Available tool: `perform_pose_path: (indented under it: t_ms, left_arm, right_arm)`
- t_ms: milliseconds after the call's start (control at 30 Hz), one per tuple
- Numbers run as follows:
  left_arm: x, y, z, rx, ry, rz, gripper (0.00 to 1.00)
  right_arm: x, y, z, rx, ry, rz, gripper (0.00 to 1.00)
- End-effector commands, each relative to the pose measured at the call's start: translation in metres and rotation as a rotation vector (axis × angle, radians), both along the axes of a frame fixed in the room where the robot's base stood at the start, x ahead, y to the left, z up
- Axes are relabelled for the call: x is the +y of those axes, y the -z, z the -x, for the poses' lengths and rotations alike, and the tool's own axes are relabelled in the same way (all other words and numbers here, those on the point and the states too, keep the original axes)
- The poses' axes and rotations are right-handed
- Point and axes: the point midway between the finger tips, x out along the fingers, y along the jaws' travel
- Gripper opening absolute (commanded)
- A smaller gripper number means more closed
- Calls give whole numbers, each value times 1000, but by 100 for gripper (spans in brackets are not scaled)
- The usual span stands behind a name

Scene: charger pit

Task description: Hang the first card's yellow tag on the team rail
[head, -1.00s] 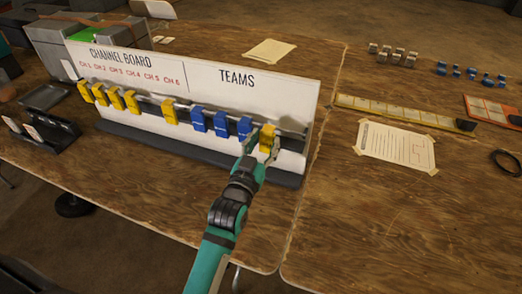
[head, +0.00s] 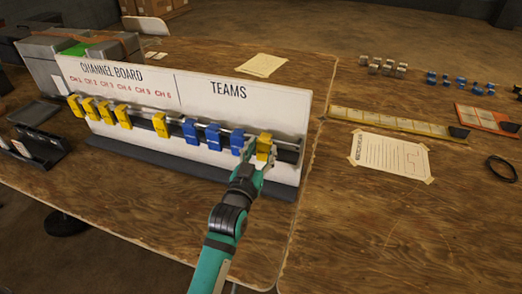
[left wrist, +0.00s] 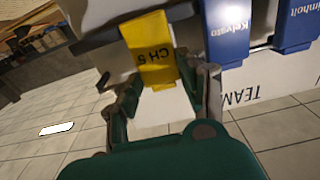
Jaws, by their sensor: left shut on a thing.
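The yellow tag (head: 264,145), marked CH 5, is at the right end of the team rail (head: 288,146), right of the blue tags (head: 237,144). My left gripper (head: 257,163) is shut on its lower part. The tag (left wrist: 150,48) sits between the fingers in the left wrist view, with blue tags (left wrist: 228,28) beside it. The tag's top is level with the rail; I cannot tell whether it is hooked on. The channel board (head: 118,92) carries several other yellow tags (head: 123,116) on its left half. My right gripper is not in view.
A dark card stand (head: 38,150) is left of the board. A paper sheet (head: 390,155), a yellow strip (head: 395,122), an orange tray (head: 487,118) and small blue and grey parts lie to the right. The tabletop at front right is clear.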

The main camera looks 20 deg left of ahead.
Motion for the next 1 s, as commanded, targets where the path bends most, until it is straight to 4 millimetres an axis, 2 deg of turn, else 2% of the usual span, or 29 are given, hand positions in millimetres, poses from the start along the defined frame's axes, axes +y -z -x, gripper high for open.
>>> perform_pose_path:
  t_ms: [33, 67, 267, 533, 633, 767, 1000]
  left_arm:
    - [0, 0, 0, 0, 0, 0, 0]
    - [0, 0, 0, 0, 0, 0, 44]
    - [0, 0, 0, 0, 0, 0, 68]
    - [0, 1, 1, 1, 0, 0, 68]
    - [0, 2, 8, 3, 0, 0, 68]
    - [1, 3, 30, 4, 0, 0, 68]
    - [3, 5, 82, 4, 0, 0, 68]
  right_arm:
    - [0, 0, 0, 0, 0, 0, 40]
    - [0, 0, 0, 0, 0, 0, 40]
    - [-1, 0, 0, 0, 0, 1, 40]
    - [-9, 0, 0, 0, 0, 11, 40]
    - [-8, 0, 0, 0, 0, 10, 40]
    - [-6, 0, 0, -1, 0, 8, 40]
    - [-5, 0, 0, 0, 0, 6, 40]
